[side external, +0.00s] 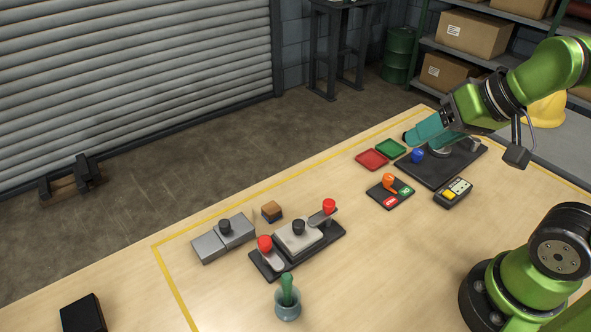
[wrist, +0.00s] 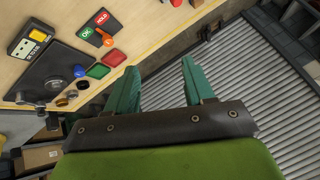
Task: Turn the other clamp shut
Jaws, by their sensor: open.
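A dark base plate (side external: 268,272) on the table holds a grey casing (side external: 290,240) with a black knob on its lid. A clamp with a red knob (side external: 265,243) stands at the casing's left end, and its short arm points toward the front. A second clamp with a red knob (side external: 329,206) stands at the right end, its arm slanting toward the casing. I cannot tell for certain which clamp is shut. My gripper (side external: 424,131) is open and empty, high at the right and well away from both clamps. Its teal fingers show apart in the wrist view (wrist: 160,85).
A grey two-part block (side external: 208,246) and a brown block (side external: 271,211) sit near the casing. A green-handled pot (side external: 288,304) stands in front. Right are an orange-handled switch panel (side external: 390,192), a yellow-button box (side external: 453,194), red (side external: 372,160) and green (side external: 391,148) trays, and a black plate (side external: 432,175).

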